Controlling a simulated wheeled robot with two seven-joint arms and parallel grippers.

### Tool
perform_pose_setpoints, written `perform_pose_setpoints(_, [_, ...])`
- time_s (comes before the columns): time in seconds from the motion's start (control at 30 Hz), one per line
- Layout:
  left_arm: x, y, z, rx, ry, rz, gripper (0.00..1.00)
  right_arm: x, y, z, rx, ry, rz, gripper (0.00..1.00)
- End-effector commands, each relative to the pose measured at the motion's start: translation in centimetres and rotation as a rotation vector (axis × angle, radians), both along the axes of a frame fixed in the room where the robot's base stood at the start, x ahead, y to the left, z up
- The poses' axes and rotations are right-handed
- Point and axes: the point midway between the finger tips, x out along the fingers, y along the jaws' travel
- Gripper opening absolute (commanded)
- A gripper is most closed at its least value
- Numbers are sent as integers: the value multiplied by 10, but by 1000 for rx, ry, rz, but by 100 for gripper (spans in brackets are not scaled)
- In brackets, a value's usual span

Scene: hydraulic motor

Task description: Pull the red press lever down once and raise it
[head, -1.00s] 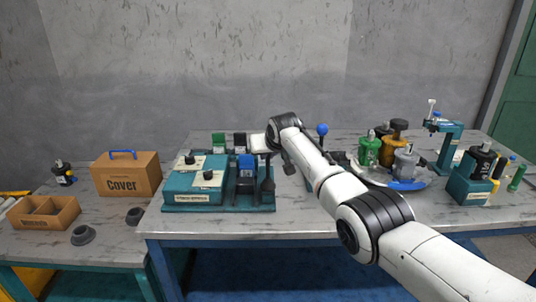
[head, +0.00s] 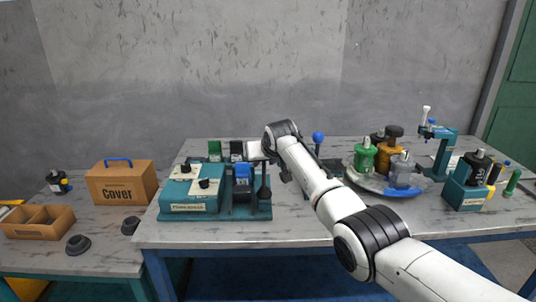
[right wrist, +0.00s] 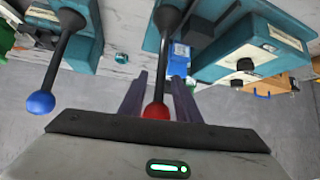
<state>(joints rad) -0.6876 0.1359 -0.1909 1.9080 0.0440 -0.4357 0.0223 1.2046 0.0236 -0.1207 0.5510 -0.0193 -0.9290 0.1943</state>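The red lever knob (right wrist: 157,112) sits between the two dark fingers of my right gripper (right wrist: 158,82), close to the palm. The fingers stand close on both sides and look shut on it. Its black shaft (right wrist: 165,50) runs to a teal press station. In the head view the lever's dark lower part (head: 264,188) stands about upright beside a blue block (head: 243,172). My right gripper (head: 255,150) is at its top, partly behind my wrist, and hides the knob there. My left gripper is not in view.
A blue-knobbed lever (head: 318,137) stands to the right; its blue ball (right wrist: 40,103) is close to the gripper in the wrist view. A teal control box (head: 190,190) is left of the lever. A round tray (head: 352,177) with motor parts is at right. The table front is clear.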

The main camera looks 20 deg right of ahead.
Motion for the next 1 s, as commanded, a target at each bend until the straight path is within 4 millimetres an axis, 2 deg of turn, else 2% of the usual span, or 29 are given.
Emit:
perform_pose_setpoints(0.2, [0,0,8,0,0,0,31,-15,1,13,0,-3,0,30])
perform_pose_setpoints(0.7, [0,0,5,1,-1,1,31,-61,7,56,0,-4,1,30])
perform_pose_setpoints(1.0, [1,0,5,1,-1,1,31,-70,8,63,0,-2,1,30])
